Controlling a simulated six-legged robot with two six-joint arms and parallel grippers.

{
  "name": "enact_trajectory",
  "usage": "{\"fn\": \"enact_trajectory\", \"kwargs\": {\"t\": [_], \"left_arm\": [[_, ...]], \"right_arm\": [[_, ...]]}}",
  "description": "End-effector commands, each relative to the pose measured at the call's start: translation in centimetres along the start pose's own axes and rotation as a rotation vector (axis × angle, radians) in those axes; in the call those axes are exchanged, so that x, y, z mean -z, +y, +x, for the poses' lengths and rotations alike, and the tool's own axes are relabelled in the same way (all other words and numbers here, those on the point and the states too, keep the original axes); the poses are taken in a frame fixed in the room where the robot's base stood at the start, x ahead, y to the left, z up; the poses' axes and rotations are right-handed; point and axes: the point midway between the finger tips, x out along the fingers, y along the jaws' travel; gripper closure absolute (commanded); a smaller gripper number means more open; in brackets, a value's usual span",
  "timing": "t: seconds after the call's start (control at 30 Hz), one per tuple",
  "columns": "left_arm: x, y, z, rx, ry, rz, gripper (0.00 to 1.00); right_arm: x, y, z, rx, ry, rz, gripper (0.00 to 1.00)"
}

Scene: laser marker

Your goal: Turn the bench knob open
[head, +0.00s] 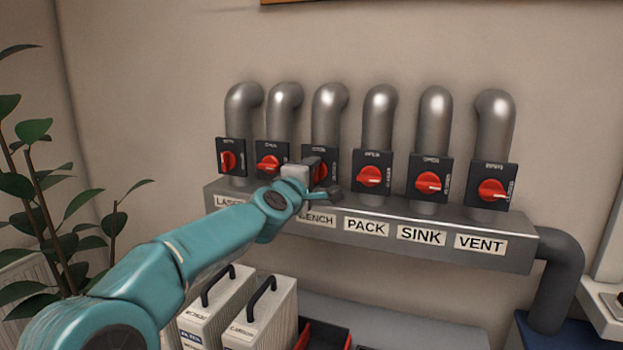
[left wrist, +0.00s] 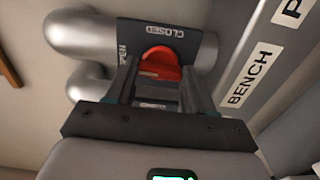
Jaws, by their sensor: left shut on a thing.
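The red bench knob (head: 321,170) is on a dark switch plate, third from the left in the row, above the BENCH label (head: 317,219). My left gripper (head: 322,181) reaches it from the front and is shut on it, partly hiding it. In the left wrist view the red knob (left wrist: 160,63) sits between the two dark fingers (left wrist: 160,88). The plate (left wrist: 182,38) there reads CLOSED at the top and OPEN at the left edge. The fingers partly hide the knob, so I cannot tell its exact angle. My right gripper is not in view.
Similar red knobs stand on both sides, including the pack knob (head: 372,177), sink knob (head: 428,182) and vent knob (head: 491,190). Grey pipes rise behind them from a grey duct (head: 520,257). Pale canisters (head: 262,318) stand below; a plant (head: 50,200) is at the left.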

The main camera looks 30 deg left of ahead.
Motion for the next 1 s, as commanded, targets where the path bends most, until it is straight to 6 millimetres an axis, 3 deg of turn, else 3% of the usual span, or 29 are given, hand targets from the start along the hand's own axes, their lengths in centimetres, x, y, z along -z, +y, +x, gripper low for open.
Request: {"fn": "enact_trajectory", "kwargs": {"t": [0.63, 0.67, 0.73, 1.0], "left_arm": [[0.11, 0.16, -0.02, -0.003, 0.003, -0.052, 0.77], [0.11, 0.16, -0.02, -0.004, 0.003, -0.052, 0.44], [0.10, 0.15, -0.02, -0.003, 0.003, -0.052, 0.21], [0.04, 0.05, -0.03, -0.001, 0.001, -0.050, 0.21]], "right_arm": [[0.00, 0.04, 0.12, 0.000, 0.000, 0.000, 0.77], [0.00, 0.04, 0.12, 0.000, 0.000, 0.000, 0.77], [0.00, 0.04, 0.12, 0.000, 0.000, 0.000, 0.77], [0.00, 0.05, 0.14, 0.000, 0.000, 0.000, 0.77]]}}
